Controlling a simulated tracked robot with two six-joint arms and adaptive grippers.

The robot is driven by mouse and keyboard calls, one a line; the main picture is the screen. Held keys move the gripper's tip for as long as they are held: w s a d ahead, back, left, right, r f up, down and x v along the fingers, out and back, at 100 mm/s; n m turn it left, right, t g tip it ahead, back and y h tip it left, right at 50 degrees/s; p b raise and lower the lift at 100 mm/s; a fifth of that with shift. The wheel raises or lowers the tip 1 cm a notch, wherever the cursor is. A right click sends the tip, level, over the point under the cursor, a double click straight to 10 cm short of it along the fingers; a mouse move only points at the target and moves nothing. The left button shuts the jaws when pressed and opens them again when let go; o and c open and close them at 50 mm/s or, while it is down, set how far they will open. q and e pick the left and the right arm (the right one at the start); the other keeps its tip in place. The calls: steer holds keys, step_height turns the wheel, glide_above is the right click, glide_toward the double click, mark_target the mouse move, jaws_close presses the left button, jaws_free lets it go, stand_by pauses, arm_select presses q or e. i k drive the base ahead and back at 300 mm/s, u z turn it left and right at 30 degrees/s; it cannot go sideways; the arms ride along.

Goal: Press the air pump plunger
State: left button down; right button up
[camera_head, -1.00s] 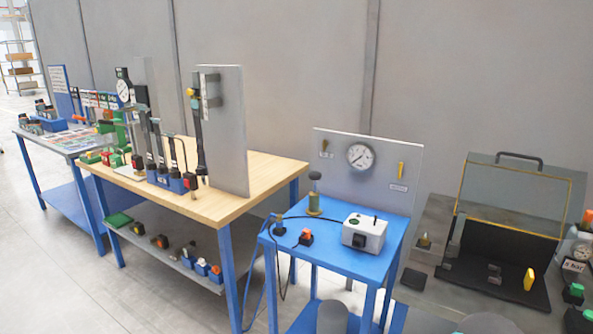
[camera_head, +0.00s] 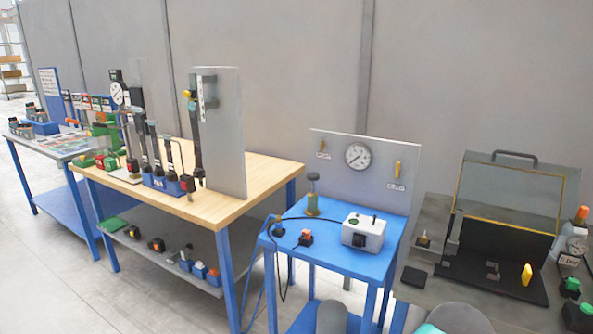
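The air pump (camera_head: 312,196) stands upright on the blue table in the middle right of the head view. It has a yellowish-green body and a dark round plunger knob (camera_head: 312,177) on top, which stands raised above the body. Nothing touches the knob. Neither of my grippers shows in the head view.
The blue table (camera_head: 283,253) also holds a grey-white box (camera_head: 363,233), orange-topped blocks and a black hose. A panel with a pressure gauge (camera_head: 358,156) stands behind. A wooden bench (camera_head: 222,207) is left, a dark workstation (camera_head: 497,290) right.

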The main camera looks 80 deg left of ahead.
mark_target(313, 176)
steer(key=u, duration=0.45)
steer(key=i, duration=0.45)
steer(key=u, duration=1.25)
steer(key=k, duration=0.6)
steer(key=u, duration=0.2)
steer(key=i, duration=0.6)
steer(key=z, duration=0.15)
